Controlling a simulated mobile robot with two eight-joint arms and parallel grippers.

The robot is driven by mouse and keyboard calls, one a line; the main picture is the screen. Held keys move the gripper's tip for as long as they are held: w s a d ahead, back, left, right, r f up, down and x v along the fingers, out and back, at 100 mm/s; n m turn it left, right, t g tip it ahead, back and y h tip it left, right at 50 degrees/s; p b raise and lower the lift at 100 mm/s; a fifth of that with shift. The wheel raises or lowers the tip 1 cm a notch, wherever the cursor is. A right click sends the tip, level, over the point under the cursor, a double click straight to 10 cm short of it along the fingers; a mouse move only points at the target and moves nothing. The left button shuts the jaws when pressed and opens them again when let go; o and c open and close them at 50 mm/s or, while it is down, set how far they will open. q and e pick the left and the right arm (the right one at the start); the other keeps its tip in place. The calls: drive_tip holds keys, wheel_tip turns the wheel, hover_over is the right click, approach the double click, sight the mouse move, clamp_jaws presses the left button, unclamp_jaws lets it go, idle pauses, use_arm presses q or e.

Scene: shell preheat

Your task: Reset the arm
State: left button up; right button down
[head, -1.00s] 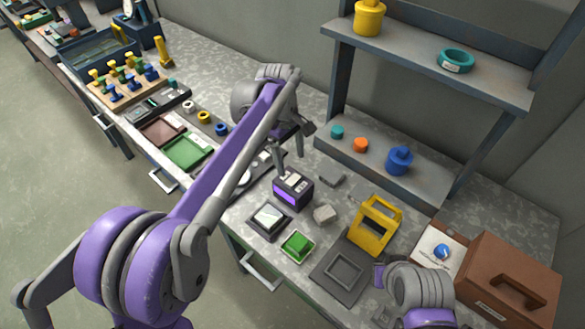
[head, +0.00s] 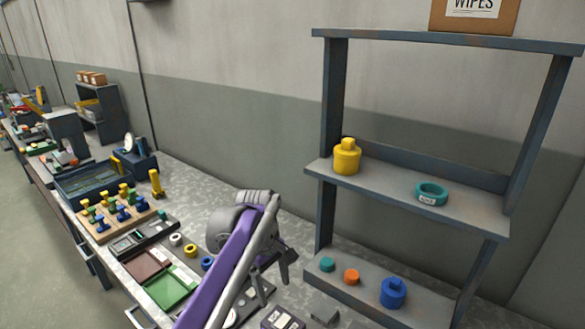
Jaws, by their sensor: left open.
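My left arm comes in from the bottom of the head view and reaches up over the workbench (head: 205,185). Its gripper (head: 270,287) points down above the bench, in front of the shelf, with its fingers apart and nothing seen between them. The lower part of this arm is cut off by the bottom edge. My right arm and its gripper are out of the picture.
A metal shelf unit (head: 327,110) stands right of my arm, holding a yellow container (head: 346,157), a teal ring (head: 431,193) and a blue container (head: 393,292). A green tray (head: 171,288) and a peg board (head: 115,220) lie to the left.

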use_arm(q)
drive_tip(key=s+a+f+m+t, duration=0.3)
drive_tip(key=s+a+f+m, duration=0.2)
drive_tip(key=s, duration=0.7)
drive_tip(key=s+a+f+m+t+y, duration=0.1)
drive_tip(key=s+a+f+m+t, duration=0.2)
drive_tip(key=s, duration=0.9)
drive_tip(key=a+f+m, duration=0.2)
drive_tip(key=a, duration=0.2)
drive_tip(key=shift+s, duration=0.35)
